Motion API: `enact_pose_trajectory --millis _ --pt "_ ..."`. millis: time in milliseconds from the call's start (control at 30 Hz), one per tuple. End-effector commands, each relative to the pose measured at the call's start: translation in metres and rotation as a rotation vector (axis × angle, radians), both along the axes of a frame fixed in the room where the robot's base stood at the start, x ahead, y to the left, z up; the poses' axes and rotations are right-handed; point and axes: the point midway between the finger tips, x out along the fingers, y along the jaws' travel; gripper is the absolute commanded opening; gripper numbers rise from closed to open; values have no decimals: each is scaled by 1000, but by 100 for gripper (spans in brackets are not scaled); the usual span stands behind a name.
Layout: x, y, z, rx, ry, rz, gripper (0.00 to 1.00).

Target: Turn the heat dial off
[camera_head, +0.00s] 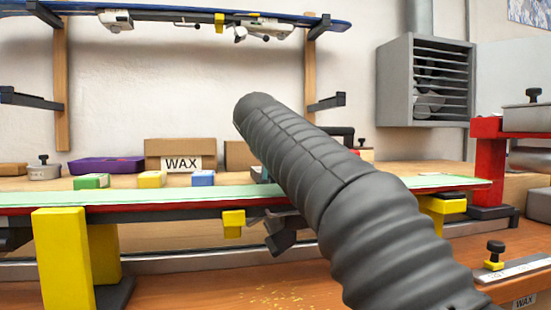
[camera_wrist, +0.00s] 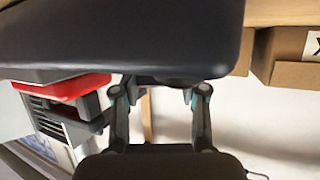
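No heat dial shows clearly in either view. In the wrist view a large dark block with a rounded end (camera_wrist: 150,40) fills the top, very close to the camera; I cannot tell if it is the heated tool. A small dark round part (camera_wrist: 164,81) sits under its edge between my fingertips and may be a dial. My gripper (camera_wrist: 160,90) has its two fingers spread apart at that edge; I cannot tell whether they touch it. In the head view my arm hides most of the gripper. A black handle (camera_head: 345,133) shows partly behind my arm.
A green-topped ski (camera_head: 150,193) lies across yellow supports (camera_head: 62,255). A WAX box (camera_head: 180,155), coloured wax blocks (camera_head: 152,179) and a purple tray (camera_head: 105,165) stand behind it. A red stand (camera_head: 488,165) is at right. A grey vent heater (camera_head: 425,80) hangs on the wall.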

Motion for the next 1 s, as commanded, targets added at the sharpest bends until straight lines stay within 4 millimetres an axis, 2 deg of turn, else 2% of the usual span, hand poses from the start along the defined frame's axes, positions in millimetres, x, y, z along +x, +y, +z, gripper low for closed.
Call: enact_pose_trajectory --millis 167,567,933,967,1000 --pt "0 0 0 1 2 19 8" --pt "0 0 0 1 4 203 8" --pt "0 2 -1 1 1 219 8" --pt "0 2 -1 1 1 219 47" --pt "0 2 -1 1 1 219 57"
